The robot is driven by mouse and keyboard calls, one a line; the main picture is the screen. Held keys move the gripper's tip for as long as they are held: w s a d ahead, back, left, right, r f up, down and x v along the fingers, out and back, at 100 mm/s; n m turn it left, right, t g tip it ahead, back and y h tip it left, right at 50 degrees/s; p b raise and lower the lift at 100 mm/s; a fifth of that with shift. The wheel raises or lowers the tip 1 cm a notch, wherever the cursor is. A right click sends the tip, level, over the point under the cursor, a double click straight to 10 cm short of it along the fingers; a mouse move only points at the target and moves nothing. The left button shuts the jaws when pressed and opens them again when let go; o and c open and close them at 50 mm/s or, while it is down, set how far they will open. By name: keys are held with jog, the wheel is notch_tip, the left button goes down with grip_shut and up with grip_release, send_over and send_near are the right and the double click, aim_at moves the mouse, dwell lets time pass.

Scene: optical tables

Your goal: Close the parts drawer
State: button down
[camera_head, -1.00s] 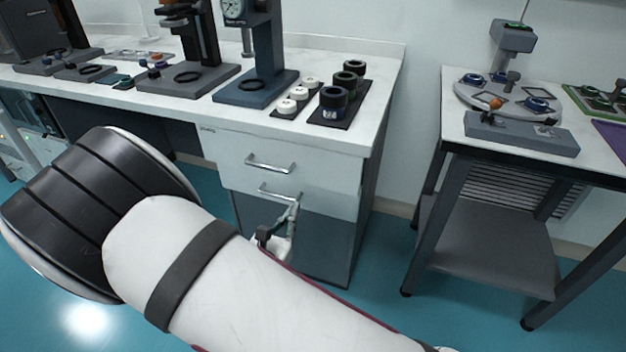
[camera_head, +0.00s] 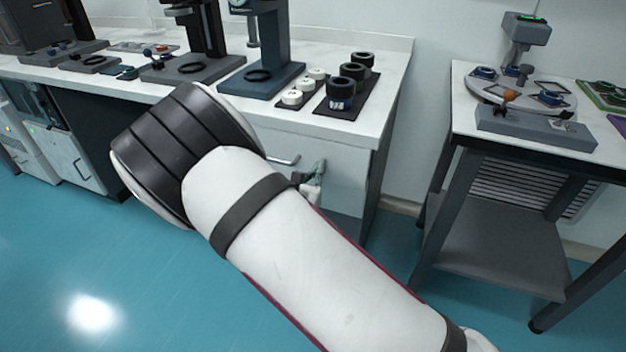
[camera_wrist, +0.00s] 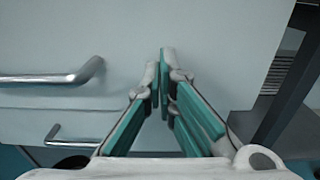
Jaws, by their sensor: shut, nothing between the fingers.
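The cabinet under the long bench has a pale upper drawer front (camera_head: 346,172) with a metal bar handle (camera_head: 283,160). My arm hides part of it. In the wrist view the upper drawer front (camera_wrist: 215,50) fills most of the picture, its handle (camera_wrist: 50,78) at left. A lower handle (camera_wrist: 52,135) shows below a seam. My gripper (camera_head: 318,172) is at the drawer front, right of the handle. In the wrist view my gripper (camera_wrist: 161,60) has its teal fingers together, empty, pointing at the panel. I cannot tell whether they touch it or how far the drawer stands out.
The bench top (camera_head: 395,75) carries microscope-like stands and a dark tray of black cylinders (camera_head: 341,93). A separate table (camera_head: 470,130) with instruments stands at right, with a floor gap between. Its dark leg (camera_wrist: 290,85) shows in the wrist view. Floor at left is open.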

aim_at(325, 158)
jog(key=shift+w, duration=0.1)
jog(key=x, duration=0.4)
jog(key=shift+w+d, duration=0.15)
jog(key=shift+w, duration=0.4)
jog(key=shift+d+r, duration=0.1)
